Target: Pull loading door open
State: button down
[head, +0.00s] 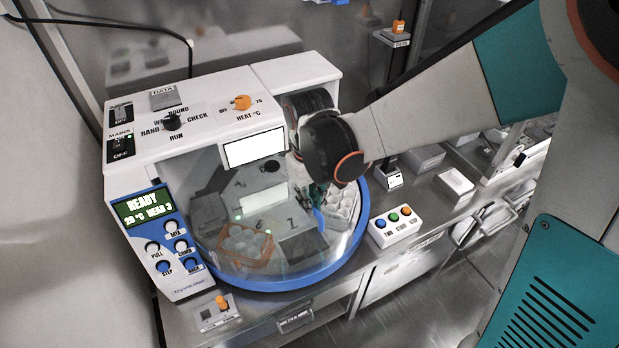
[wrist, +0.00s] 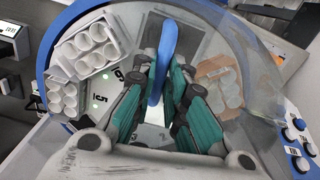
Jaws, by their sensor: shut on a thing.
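The white machine (head: 205,125) has a clear, curved loading door with a blue rim (head: 290,284) at its front. In the wrist view the blue rim (wrist: 48,55) curves round the clear cover. My gripper (head: 318,197) is at the right part of the door, partly hidden behind my wrist. In the wrist view my gripper (wrist: 160,105) has its teal-padded fingers on both sides of an upright blue handle (wrist: 161,62) and is shut on it. I cannot tell how far the door stands open.
Behind the clear cover are white cup trays (wrist: 92,48) and a brown tray (wrist: 218,80) on a numbered deck. A button box (head: 394,226) stands on the bench right of the door. A small orange-switch box (head: 217,312) is at the bench's front edge.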

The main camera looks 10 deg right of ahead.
jog(key=shift+w, duration=0.1)
jog(key=c, duration=1.6)
grip_release()
